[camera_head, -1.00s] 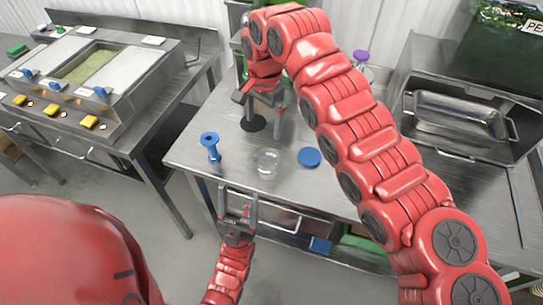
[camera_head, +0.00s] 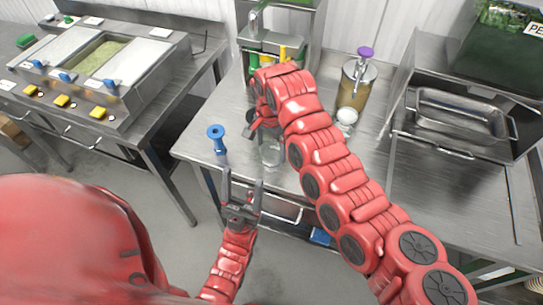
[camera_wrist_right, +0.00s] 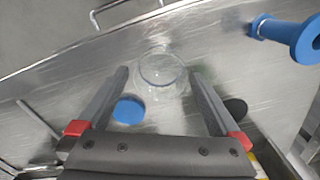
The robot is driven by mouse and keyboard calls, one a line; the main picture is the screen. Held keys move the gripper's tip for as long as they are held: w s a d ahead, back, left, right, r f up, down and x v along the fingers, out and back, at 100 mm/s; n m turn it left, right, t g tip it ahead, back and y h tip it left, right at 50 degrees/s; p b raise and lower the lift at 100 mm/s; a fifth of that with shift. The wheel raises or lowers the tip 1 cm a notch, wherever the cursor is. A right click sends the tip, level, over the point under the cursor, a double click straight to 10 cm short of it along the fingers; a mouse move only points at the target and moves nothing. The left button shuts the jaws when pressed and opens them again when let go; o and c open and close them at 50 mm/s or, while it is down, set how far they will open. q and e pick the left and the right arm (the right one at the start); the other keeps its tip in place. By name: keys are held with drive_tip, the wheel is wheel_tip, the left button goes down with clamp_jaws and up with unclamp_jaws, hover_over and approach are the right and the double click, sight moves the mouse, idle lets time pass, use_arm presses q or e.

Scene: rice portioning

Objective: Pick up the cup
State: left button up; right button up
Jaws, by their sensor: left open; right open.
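The clear, see-through cup (camera_head: 270,153) stands on the steel table near its front edge. In the right wrist view the cup (camera_wrist_right: 162,74) shows its round rim, between and beyond my right gripper's fingertips (camera_wrist_right: 159,74). The right gripper is open and empty, and I cannot tell whether a finger touches the cup. In the head view my right arm largely hides this gripper (camera_head: 264,132), just above and behind the cup. My left gripper (camera_head: 244,178) is open and empty in front of the table edge, left of the cup.
A blue spool-shaped object (camera_head: 217,139) stands left of the cup. A blue disc (camera_wrist_right: 129,110) and a black disc (camera_wrist_right: 235,107) lie on the table. A purple-topped dispenser (camera_head: 357,82) and a white-lidded jar (camera_head: 346,119) stand at right. A food station (camera_head: 97,60) is far left.

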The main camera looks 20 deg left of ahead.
sight(272, 156)
drive_tip(key=shift+f+p, duration=0.45)
drive_tip(key=shift+p, duration=0.05)
drive_tip(key=f+p, duration=0.2)
drive_tip(key=f, duration=0.2)
drive_tip(key=shift+w, duration=0.2)
drive_tip(key=shift+f, duration=0.3)
drive_tip(key=shift+c, duration=0.3)
drive_tip(key=c, duration=1.1)
drive_tip(key=shift+w+d+r, duration=0.1)
drive_tip(key=shift+r, duration=0.05)
